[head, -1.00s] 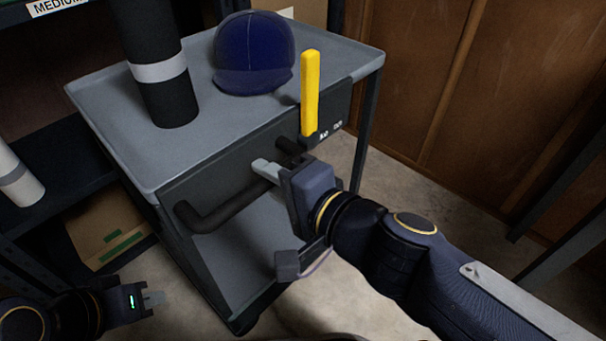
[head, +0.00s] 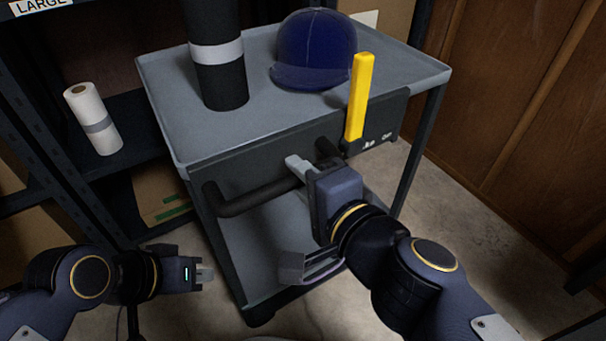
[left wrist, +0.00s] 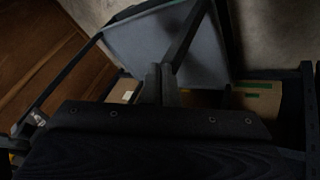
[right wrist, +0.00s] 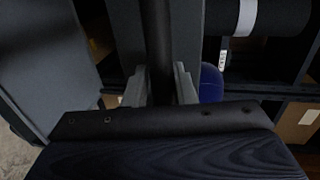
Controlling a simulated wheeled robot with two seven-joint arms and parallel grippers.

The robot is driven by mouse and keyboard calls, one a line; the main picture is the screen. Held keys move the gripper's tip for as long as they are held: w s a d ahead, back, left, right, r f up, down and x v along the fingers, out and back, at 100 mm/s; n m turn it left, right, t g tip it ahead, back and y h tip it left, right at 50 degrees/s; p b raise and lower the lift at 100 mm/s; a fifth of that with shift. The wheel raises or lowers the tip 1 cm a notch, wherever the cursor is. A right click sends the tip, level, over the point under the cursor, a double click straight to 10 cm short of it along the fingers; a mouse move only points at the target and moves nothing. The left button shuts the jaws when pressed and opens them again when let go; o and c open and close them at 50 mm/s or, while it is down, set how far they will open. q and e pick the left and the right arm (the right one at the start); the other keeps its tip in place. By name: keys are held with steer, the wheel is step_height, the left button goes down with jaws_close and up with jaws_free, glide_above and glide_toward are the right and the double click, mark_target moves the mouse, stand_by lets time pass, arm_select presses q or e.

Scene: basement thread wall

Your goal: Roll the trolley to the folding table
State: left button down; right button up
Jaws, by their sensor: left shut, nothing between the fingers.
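The trolley (head: 180,118) is grey with a dark frame and stands on the concrete floor in the head view. Its front panel bears a dark bar handle (head: 245,204) and an upright yellow lever (head: 358,98). My right gripper (head: 304,172) is shut on the handle near its right end. In the right wrist view the handle (right wrist: 157,40) runs between the fingers. My left gripper (head: 205,274) is shut and empty, left of the trolley and apart from it. The trolley also shows in the left wrist view (left wrist: 150,45). I cannot make out the folding table.
A black roll with a grey band (head: 218,75) and a blue cap (head: 315,48) rest on the trolley top. A shelf with a white roll (head: 92,118) and a cardboard box (head: 158,193) stands close on the left. A wooden wall (head: 510,90) is behind right. Floor (head: 450,220) is clear at right.

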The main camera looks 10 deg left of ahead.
steer(key=o, duration=0.3)
steer(key=shift+r, duration=0.1)
steer(key=shift+s+d+r, duration=0.15)
steer(key=shift+s, duration=0.1)
steer(key=p+v, duration=0.5)
steer(key=v, duration=0.2)
steer(key=shift+d, duration=0.1)
